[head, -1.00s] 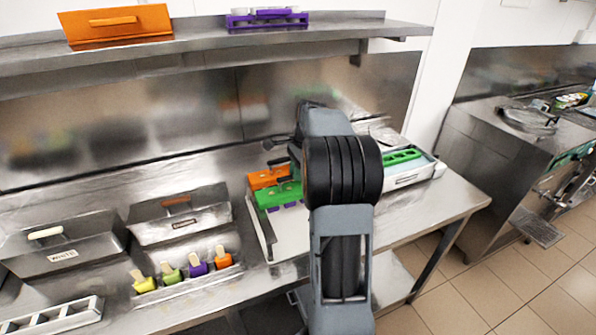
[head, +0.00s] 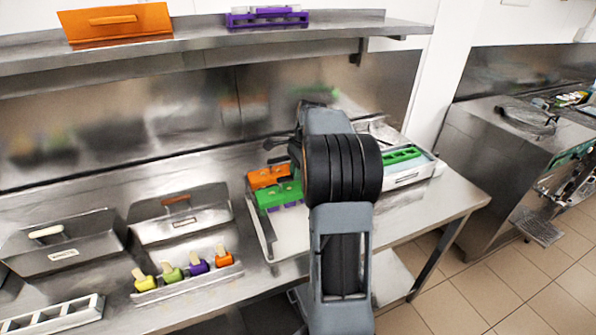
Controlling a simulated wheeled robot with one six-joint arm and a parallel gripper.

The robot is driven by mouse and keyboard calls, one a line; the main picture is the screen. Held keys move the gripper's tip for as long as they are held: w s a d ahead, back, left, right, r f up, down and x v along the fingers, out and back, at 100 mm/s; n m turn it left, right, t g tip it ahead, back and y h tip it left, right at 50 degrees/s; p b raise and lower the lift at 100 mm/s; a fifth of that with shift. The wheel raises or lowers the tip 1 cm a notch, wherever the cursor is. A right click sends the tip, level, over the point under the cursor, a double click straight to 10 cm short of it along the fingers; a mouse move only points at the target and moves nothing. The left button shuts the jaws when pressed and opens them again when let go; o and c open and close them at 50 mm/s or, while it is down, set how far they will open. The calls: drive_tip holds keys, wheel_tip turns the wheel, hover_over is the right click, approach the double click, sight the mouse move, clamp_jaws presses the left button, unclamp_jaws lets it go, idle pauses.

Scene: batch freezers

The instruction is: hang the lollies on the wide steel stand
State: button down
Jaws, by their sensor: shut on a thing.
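Lollies stand sticks-up in a row on a narrow steel holder (head: 188,291) at the front left: a yellow lolly (head: 146,285), a light green lolly (head: 173,275), a purple lolly (head: 198,267) and an orange lolly (head: 223,259). A slotted steel rack (head: 50,317) lies at the lower left; I cannot tell which piece is the wide steel stand. A green mould (head: 280,196) and an orange mould (head: 268,176) sit on a white tray. My gripper (head: 283,159) is mostly hidden behind my arm, above the moulds. It is shut, its held thing hidden, likely a lolly.
Two steel lidded boxes (head: 62,246) and (head: 181,214) stand along the back. A white container with green slots (head: 402,163) is right of my arm. Bare counter lies at right.

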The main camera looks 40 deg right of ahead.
drive_tip(key=c, duration=1)
unclamp_jaws()
drive_tip(key=v, duration=1.4)
drive_tip(key=shift+a, duration=0.1)
drive_tip(key=shift+f, duration=0.1)
